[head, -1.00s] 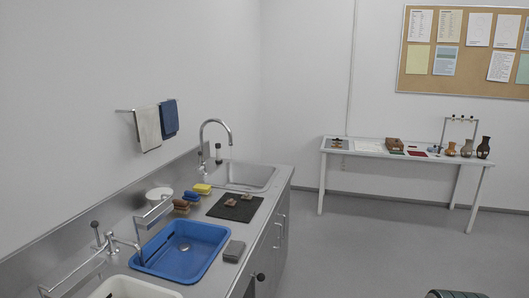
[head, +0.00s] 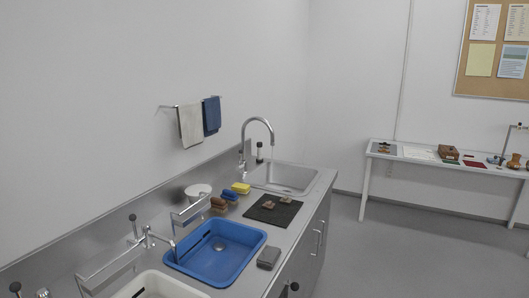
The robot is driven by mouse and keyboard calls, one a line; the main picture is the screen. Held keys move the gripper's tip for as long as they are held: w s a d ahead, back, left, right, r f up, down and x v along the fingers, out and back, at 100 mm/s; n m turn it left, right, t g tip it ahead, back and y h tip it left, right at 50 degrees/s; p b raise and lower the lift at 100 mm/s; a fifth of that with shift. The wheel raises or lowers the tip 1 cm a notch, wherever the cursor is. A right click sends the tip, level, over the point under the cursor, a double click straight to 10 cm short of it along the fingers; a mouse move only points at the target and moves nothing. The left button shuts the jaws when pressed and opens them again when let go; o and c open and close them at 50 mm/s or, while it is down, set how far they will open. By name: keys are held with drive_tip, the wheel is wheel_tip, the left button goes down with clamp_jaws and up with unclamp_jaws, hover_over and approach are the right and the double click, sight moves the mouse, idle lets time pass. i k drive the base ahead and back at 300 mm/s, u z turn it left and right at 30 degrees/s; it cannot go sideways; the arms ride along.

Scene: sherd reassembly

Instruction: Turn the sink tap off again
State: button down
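The sink tap (head: 257,128) is a tall chrome gooseneck at the far end of the steel counter. It curves over the square sink basin (head: 285,178). A dark-topped upright piece (head: 259,152) stands beside the tap's base; I cannot tell if it is the tap's lever. No water stream shows under the spout at this size. My gripper is not in view.
A blue basin (head: 215,250), a dark mat (head: 273,210) with sherds, brushes, a yellow sponge (head: 241,187) and a grey block (head: 269,257) are on the counter. A smaller tap (head: 160,238) stands nearer. Floor (head: 400,245) at right is clear.

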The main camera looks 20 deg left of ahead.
sight(239, 168)
drive_tip(key=i, duration=3.45)
drive_tip(key=u, duration=3.05)
drive_tip(key=i, duration=0.5)
drive_tip(key=z, duration=0.05)
